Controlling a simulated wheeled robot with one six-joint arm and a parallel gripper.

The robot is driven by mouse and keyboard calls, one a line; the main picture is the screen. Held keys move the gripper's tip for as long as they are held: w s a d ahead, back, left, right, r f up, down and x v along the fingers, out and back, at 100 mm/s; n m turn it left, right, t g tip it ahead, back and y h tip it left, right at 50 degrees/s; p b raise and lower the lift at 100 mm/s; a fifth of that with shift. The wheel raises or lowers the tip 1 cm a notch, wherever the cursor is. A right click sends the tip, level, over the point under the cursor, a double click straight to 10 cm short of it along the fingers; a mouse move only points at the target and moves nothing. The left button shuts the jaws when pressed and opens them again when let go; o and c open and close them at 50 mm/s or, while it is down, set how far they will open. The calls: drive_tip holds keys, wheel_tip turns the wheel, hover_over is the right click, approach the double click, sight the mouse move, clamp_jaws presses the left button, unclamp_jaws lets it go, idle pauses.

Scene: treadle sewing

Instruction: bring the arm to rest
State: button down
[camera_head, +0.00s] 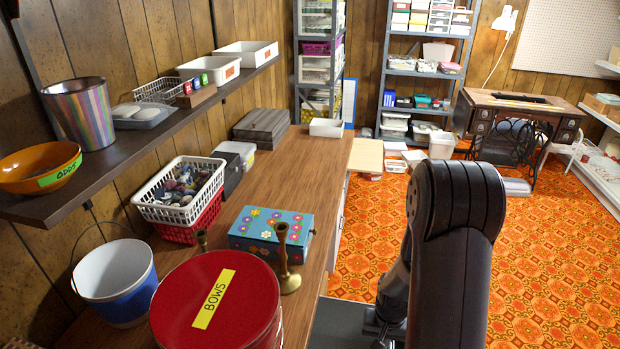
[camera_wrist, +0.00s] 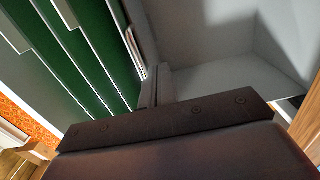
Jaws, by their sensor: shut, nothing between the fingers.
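My arm shows in the head view as a dark, bent link at the right of the wooden counter (camera_head: 300,160), above the orange carpet (camera_head: 550,260). Its lower end drops behind the near link, so most of my gripper is hidden there. In the wrist view my gripper (camera_wrist: 157,88) shows past a dark bar of my own wrist. It is shut and empty. Close grey surfaces and a dark green striped surface (camera_wrist: 75,55) surround it; I cannot tell what these are or whether anything touches.
The counter holds a red BOWS tin (camera_head: 190,325), a brass candlestick (camera_head: 285,262), a flowered box (camera_head: 265,228), a blue-and-white bucket (camera_head: 118,285) and a white basket (camera_head: 160,208). A treadle sewing table (camera_head: 520,105) stands at the back right. Open carpet lies right of my arm.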

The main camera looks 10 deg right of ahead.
wheel_tip(320, 180, down, 7)
drive_tip(key=b, duration=0.4)
wheel_tip(320, 180, up, 9)
drive_tip(key=p, duration=0.6)
wheel_tip(320, 180, down, 9)
drive_tip(key=a+b, duration=0.2)
drive_tip(key=b, duration=0.2)
drive_tip(key=shift+w+a+b, duration=0.3)
drive_tip(key=shift+w+b, duration=0.05)
drive_tip(key=shift+w, duration=0.05)
